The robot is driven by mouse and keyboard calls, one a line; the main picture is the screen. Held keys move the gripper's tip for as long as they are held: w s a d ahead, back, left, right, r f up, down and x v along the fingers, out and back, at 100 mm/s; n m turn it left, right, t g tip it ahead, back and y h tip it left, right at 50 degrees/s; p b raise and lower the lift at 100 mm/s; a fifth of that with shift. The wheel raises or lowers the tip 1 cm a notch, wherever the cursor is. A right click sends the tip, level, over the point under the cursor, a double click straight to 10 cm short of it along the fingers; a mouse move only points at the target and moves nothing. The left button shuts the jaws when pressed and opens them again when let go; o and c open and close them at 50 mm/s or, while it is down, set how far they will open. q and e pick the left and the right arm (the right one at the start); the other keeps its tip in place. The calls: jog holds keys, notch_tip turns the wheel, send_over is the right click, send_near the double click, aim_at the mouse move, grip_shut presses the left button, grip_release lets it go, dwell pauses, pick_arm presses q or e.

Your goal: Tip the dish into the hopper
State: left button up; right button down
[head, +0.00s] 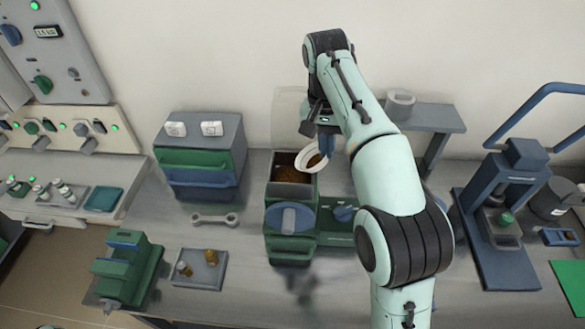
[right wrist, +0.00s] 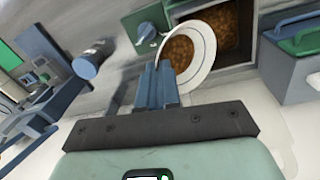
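The white dish (head: 312,161) is tilted beside and partly over the right side of the hopper (head: 284,158). Brown granules show inside the dish in the right wrist view (right wrist: 209,65). Brown material also lies in the hopper, which shows behind the dish in that view (right wrist: 242,14). My right gripper (head: 326,146) is shut on the dish's rim; its blue fingers (right wrist: 157,85) meet the rim in the right wrist view. Whether granules are falling cannot be told. My left gripper is not in view.
The hopper sits on a green machine with a blue knob (head: 290,217). A green-and-blue box (head: 200,155) stands left. A grey raised shelf (head: 430,117) with a white ring-shaped dish (head: 400,101) stands behind my right arm. A blue press (head: 505,200) stands right.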

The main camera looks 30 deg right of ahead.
jog(key=shift+w, duration=0.1)
jog(key=shift+f, duration=0.15)
pick_arm(q)
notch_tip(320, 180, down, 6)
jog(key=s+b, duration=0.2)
jog(key=b, duration=0.3)
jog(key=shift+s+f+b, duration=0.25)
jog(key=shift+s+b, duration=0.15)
pick_arm(e)
jog(key=s+d+f+t+y, duration=0.2)
jog(key=s+d+y, duration=0.1)
jog(key=shift+s+d+f+t, duration=0.1)
jog(key=shift+d+f+t, duration=0.1)
jog(key=shift+t, duration=0.2)
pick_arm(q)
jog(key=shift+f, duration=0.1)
